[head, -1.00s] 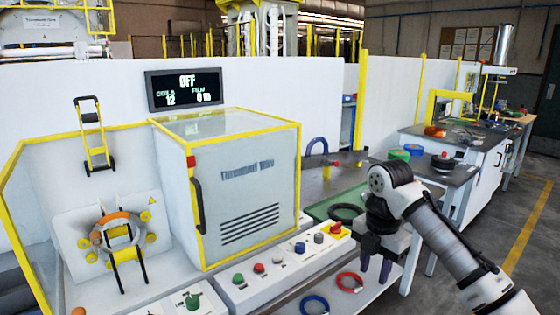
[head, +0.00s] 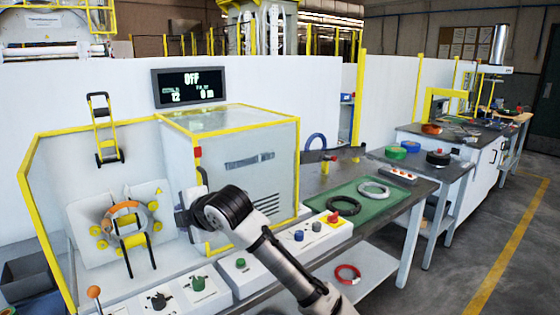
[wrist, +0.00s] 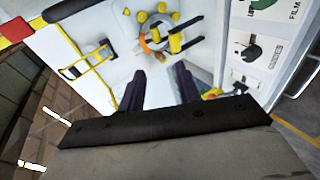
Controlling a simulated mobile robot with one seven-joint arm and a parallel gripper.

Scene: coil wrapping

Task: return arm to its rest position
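My arm reaches from the lower right of the head view across the front of the machine. My gripper (head: 184,213) hangs in front of the white cabinet's lower left, right of the coil ring in the wrapping station. In the wrist view my gripper (wrist: 160,84) shows two dark fingers, apart, with nothing between them. An orange and grey coil ring (head: 124,220) sits on the yellow-rollered wrapping station; it also shows in the wrist view (wrist: 147,45). My arm hides part of the button panel and cabinet.
The white cabinet (head: 235,165) stands close behind my gripper. A black coil (head: 343,205) and a pale coil (head: 373,190) lie on a green mat (head: 357,209). A red coil (head: 347,274) is on the lower shelf. Floor at right is clear.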

